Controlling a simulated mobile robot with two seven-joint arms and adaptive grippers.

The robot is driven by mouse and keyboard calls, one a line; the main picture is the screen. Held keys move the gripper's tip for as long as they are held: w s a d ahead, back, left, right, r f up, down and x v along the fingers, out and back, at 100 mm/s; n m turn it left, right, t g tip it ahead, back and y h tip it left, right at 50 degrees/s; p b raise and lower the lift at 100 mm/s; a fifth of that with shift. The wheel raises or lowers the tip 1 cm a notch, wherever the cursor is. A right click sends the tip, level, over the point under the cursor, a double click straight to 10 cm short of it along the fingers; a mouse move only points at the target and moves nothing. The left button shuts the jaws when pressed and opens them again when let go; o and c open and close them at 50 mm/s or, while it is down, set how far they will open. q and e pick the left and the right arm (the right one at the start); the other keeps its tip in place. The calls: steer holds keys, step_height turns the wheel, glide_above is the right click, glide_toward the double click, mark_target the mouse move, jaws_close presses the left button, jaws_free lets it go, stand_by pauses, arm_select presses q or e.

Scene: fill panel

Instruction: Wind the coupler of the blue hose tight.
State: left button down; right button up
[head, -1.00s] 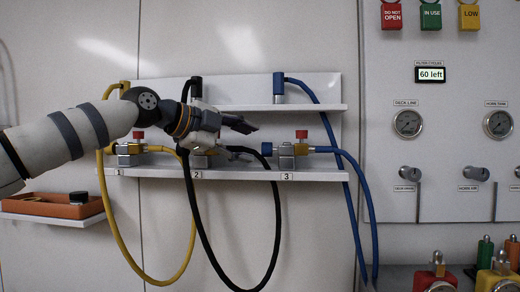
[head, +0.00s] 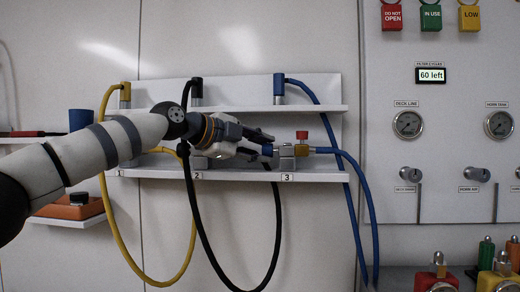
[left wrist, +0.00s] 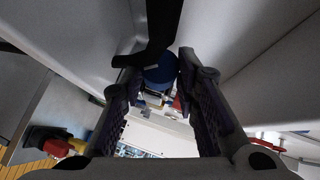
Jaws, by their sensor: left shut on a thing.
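The blue hose (head: 352,170) runs down from the upper shelf and also joins the right side of the red-topped valve (head: 288,161) at place 3. A blue round coupler (head: 267,150) sits on the valve's left side. My left gripper (head: 268,144) reaches it from the left, and its fingers are shut on it. In the left wrist view the blue coupler (left wrist: 160,72) lies between the two fingertips (left wrist: 156,80), with a dark hose or strip in front of its upper part. The fingers partly hide the coupler in the head view. My right gripper is not in view.
A black hose (head: 205,240) and a yellow hose (head: 118,235) hang in loops below the shelf (head: 312,177). My left arm passes in front of places 1 and 2. A gauge panel (head: 440,140) stands at the right.

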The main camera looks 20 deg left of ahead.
arm_select(q)
steer(key=shift+f+m+t+h+b, duration=0.35)
steer(key=shift+f+m+t, duration=0.2)
steer(key=shift+t, duration=0.25)
steer(key=shift+w+f+m+t+h+b, duration=0.1)
steer(key=shift+f+m+t+h+b, duration=0.35)
steer(key=shift+m+t+b, duration=0.3)
steer(key=shift+r+t, duration=0.25)
steer(key=shift+r, duration=0.25)
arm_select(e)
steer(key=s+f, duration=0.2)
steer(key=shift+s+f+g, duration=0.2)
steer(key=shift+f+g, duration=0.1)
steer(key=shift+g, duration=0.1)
arm_select(q)
steer(key=c, duration=1.2)
jaws_free()
steer(key=shift+c, duration=0.2)
steer(key=shift+f, duration=0.1)
steer(key=v, duration=0.8)
